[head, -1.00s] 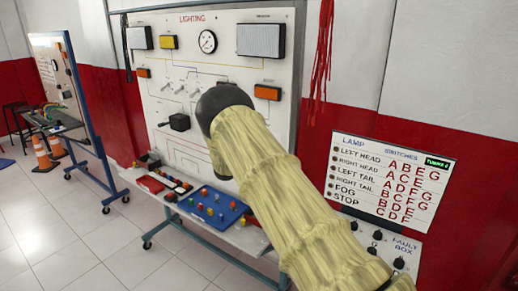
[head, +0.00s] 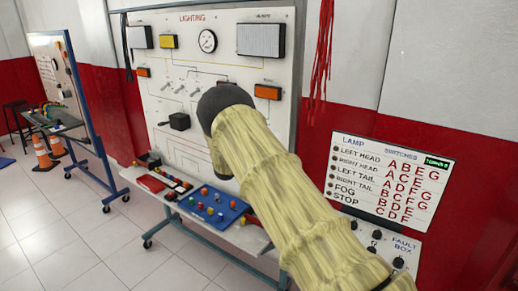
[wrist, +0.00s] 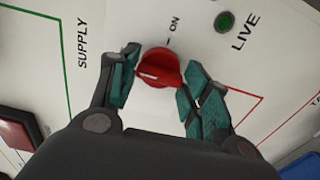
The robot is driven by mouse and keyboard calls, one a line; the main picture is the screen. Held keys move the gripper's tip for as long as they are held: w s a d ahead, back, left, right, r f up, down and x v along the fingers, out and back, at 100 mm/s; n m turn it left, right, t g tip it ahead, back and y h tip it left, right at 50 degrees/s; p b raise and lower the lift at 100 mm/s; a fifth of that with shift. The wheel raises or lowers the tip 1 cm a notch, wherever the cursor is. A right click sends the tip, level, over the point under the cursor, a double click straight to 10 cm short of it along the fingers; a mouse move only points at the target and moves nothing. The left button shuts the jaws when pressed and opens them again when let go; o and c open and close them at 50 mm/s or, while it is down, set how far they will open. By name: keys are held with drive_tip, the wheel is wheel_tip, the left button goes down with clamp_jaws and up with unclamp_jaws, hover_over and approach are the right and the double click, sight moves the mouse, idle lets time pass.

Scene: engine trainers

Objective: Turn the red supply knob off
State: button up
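The red supply knob (wrist: 159,67) is on the white panel in the wrist view, just below the "ON" mark. A "SUPPLY" label is to its left. My gripper (wrist: 159,79) has its two teal-padded fingers on either side of the knob, apart from each other. I cannot tell whether the pads touch the knob. In the head view my arm's dark end (head: 225,103) is in front of the lighting board (head: 205,75) and hides the knob and my fingers.
A green "LIVE" lamp (wrist: 225,21) is right of the knob. A dark-framed red part (wrist: 17,135) is at the wrist view's left edge. Below the board, a blue tray (head: 230,214) of small coloured parts stands on a shelf. A lamp chart (head: 390,178) hangs at right.

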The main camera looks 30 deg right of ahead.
drive_tip(key=o, duration=0.3)
drive_tip(key=v, duration=1.2)
drive_tip(key=shift+f, duration=0.15)
